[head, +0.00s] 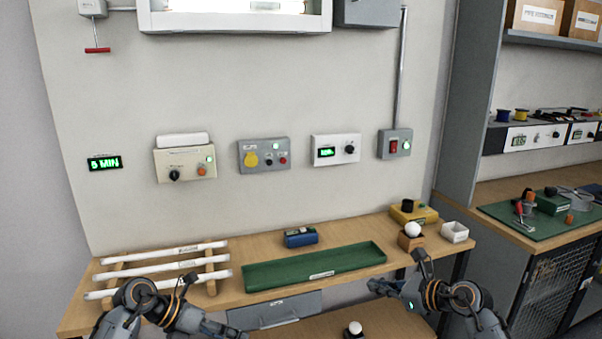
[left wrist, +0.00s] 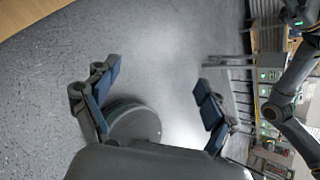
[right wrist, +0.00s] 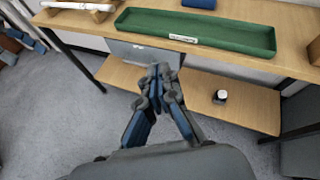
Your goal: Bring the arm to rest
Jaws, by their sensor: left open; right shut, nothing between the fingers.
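My right gripper (head: 376,286) is in front of the workbench (head: 345,208), at the lower right of the head view. In the right wrist view its fingers (right wrist: 158,74) meet at the tips with nothing between them, in front of the bench drawer and lower shelf. My left arm (head: 165,306) reaches in at the lower left of the head view; its fingertips are hard to make out there. In the left wrist view the left gripper (left wrist: 155,92) has its fingers wide apart and empty, over the grey floor.
The bench carries a green tray (head: 262,278), a rack with white tubes (head: 160,267), a blue device (head: 300,237), a yellow box (head: 425,216) and a white bulb (head: 412,230). A lower shelf (right wrist: 185,86) holds another small bulb (right wrist: 220,96). Control boxes hang on the wall.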

